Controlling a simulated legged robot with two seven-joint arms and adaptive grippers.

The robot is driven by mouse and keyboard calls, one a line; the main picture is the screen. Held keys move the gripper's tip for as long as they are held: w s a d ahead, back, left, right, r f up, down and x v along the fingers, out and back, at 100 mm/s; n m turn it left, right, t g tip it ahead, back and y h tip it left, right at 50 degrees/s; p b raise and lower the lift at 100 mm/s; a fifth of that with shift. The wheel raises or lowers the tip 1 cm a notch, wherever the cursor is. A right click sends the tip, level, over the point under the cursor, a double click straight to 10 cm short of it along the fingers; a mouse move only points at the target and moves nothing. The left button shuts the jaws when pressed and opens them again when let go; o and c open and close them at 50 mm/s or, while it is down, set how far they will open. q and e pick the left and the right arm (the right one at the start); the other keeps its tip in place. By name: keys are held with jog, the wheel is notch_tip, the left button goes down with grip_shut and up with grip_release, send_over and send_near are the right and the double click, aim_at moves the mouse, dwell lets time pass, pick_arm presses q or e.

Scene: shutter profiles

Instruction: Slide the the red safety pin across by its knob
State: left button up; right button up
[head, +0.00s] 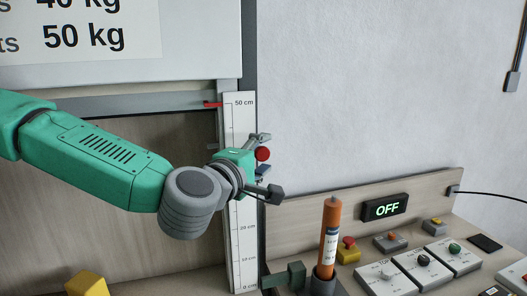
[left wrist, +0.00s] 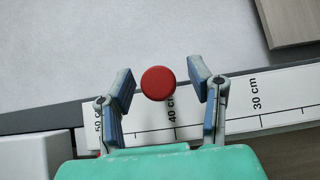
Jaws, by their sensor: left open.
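The red safety pin's round knob (head: 263,154) shows just right of the scale board in the head view. In the left wrist view the red knob (left wrist: 158,83) sits between the two fingers, close to the 40 cm mark, with gaps on both sides. My left gripper (head: 266,166) is open around the knob; its fingers (left wrist: 161,88) do not appear to touch it. The rest of the pin is hidden behind the knob. My right gripper is not in view.
The white scale board (head: 240,250) stands upright behind the gripper. A bench holds an orange cylinder (head: 329,235), an emergency button (head: 348,250), an OFF display (head: 385,208) and several switch boxes (head: 452,256). The grey wall (head: 380,90) above is clear.

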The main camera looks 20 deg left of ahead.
pick_arm(q)
jog(key=shift+a+f, duration=0.1)
grip_shut()
jog(key=w+d, duration=0.1)
jog(key=d, duration=0.1)
jog(key=w+d, duration=0.1)
jog(key=shift+w+d+b, duration=0.15)
jog(key=shift+d+b, duration=0.15)
jog(key=shift+d, duration=0.05)
jog(key=shift+f, duration=0.1)
jog(key=shift+c, duration=0.6)
grip_release()
jog(key=shift+o, duration=0.6)
jog(key=shift+w+d, duration=0.15)
